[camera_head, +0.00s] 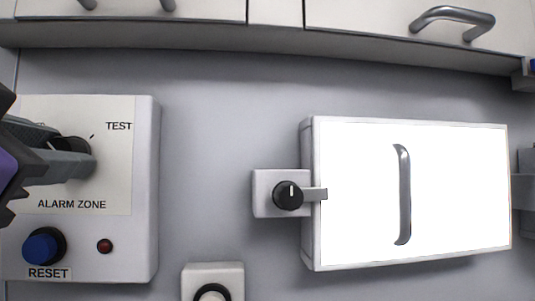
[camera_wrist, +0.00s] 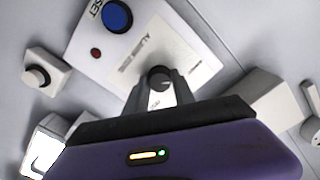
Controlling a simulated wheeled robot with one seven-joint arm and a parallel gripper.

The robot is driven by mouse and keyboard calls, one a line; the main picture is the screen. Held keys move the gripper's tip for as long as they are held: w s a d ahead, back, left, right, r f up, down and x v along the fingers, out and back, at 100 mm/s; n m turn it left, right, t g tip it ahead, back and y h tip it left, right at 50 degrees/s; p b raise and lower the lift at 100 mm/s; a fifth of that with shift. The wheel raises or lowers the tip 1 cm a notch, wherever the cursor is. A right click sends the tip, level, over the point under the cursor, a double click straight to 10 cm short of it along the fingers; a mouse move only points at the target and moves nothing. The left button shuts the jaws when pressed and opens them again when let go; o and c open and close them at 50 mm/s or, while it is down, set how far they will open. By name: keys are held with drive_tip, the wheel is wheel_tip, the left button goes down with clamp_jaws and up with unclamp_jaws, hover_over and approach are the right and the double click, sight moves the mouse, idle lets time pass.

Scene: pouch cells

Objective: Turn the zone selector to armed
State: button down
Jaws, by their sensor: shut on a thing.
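The alarm zone panel (camera_head: 140,190) is a pale box on the wall at the left of the head view. Its label plate reads ALARM ZONE, with TEST at the upper right. The zone selector, a dark round knob (camera_wrist: 160,78), shows between my gripper's fingers in the wrist view; the head view shows only part of it (camera_head: 72,145). My gripper (camera_head: 80,158) is shut on the knob from the left. Its fingers hide much of the dial, and I cannot read an armed mark or the pointer's position.
A blue RESET button (camera_head: 42,247) and a small red lamp (camera_head: 105,246) are low on the panel. To the right is a white cabinet (camera_head: 450,190) with a handle and a black latch knob (camera_head: 288,195). Another control box (camera_head: 212,272) is below. Drawers overhang above.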

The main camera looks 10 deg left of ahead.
drive_tip(key=shift+f, duration=0.15)
drive_tip(key=c, duration=1.1)
unclamp_jaws()
drive_tip(key=shift+o, duration=0.2)
drive_tip(key=b+v, duration=0.2)
drive_tip(key=v, duration=0.5)
drive_tip(key=shift+s, duration=0.4)
